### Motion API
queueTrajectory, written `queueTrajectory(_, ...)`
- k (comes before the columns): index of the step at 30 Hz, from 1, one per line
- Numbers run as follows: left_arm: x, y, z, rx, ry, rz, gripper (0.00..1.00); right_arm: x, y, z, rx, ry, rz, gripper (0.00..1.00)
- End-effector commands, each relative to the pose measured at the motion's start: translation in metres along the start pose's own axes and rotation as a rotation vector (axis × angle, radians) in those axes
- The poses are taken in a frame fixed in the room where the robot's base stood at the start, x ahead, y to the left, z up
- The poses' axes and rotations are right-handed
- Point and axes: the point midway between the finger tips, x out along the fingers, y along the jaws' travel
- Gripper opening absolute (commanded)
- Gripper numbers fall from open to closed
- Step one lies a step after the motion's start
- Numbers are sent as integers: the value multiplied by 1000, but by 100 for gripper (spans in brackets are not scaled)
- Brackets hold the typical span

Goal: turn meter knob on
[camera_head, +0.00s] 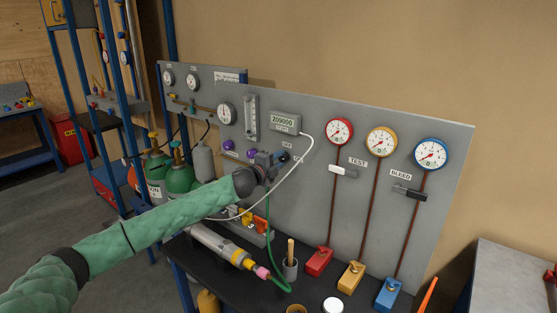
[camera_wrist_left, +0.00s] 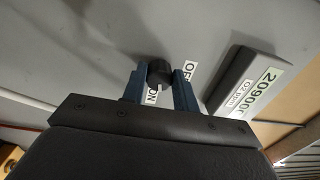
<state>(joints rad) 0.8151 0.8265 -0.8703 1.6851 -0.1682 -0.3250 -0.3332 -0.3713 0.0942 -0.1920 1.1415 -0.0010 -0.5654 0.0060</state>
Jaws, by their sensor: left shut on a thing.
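The meter knob (camera_wrist_left: 158,70) is small, dark and round, on the grey panel (camera_head: 290,200). In the left wrist view it sits between the two blue fingers of my left gripper (camera_wrist_left: 160,88), which is shut on it. A short white mark shows at the knob's lower side, close to the ON label (camera_wrist_left: 150,98); the OFF label (camera_wrist_left: 190,71) is to its right. The meter (camera_head: 285,121) reads 209000 above the knob. In the head view my left gripper (camera_head: 277,160) reaches the panel and largely hides the knob. My right gripper is not in view.
Three gauges, red (camera_head: 339,131), yellow (camera_head: 381,141) and blue (camera_head: 430,154), are on the panel's right side. A white hose (camera_head: 302,158) runs down from the meter near my gripper. Green cylinders (camera_head: 180,178) stand at left. A metal tube (camera_head: 222,244) lies on the dark bench.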

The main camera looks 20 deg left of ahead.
Motion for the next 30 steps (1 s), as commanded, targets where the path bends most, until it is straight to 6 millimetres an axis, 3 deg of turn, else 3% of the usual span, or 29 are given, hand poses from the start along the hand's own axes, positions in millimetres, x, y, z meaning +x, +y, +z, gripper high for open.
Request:
queueTrajectory(4,0,1,-1,103,6,2,6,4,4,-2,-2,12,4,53)
queueTrajectory(12,0,2,-2,228,10,2,6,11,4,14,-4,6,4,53)
queueTrajectory(30,-1,4,-2,276,13,2,6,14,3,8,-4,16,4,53)
